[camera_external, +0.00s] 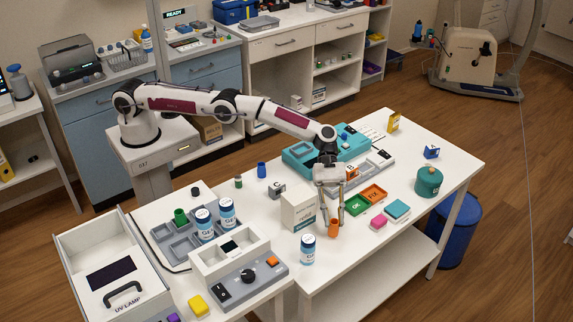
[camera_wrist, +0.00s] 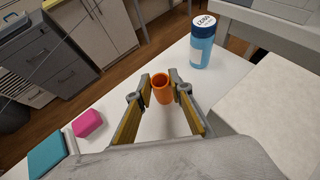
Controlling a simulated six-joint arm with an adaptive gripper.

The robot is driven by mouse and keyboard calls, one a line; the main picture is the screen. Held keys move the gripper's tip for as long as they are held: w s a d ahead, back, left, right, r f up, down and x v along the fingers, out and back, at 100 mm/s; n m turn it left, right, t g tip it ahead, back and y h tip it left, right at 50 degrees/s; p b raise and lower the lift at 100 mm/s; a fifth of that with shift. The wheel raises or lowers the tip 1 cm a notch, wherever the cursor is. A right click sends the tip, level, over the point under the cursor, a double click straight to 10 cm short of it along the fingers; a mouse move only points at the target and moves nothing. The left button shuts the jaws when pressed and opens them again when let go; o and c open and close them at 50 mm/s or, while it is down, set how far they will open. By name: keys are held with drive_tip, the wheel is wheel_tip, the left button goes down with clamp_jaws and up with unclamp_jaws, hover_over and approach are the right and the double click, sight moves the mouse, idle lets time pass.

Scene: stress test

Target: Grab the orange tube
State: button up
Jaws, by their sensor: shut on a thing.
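The orange tube (camera_external: 333,228) is a small open-topped cylinder near the front edge of the white table. It stands upright between my fingertips in the wrist view (camera_wrist: 162,87). My gripper (camera_external: 333,221) reaches down over it, and its two fingers are shut on the tube's sides (camera_wrist: 162,88). I cannot tell whether the tube's base touches the table.
A white box (camera_external: 299,211) stands close on the left of my gripper. A blue labelled bottle (camera_external: 307,250) stands in front; it also shows in the wrist view (camera_wrist: 202,45). A pink block (camera_external: 378,221) and a teal block (camera_external: 397,210) lie to the right.

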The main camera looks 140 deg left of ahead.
wheel_tip(320, 180, up, 8)
drive_tip(key=shift+r, duration=0.15)
idle(0.3)
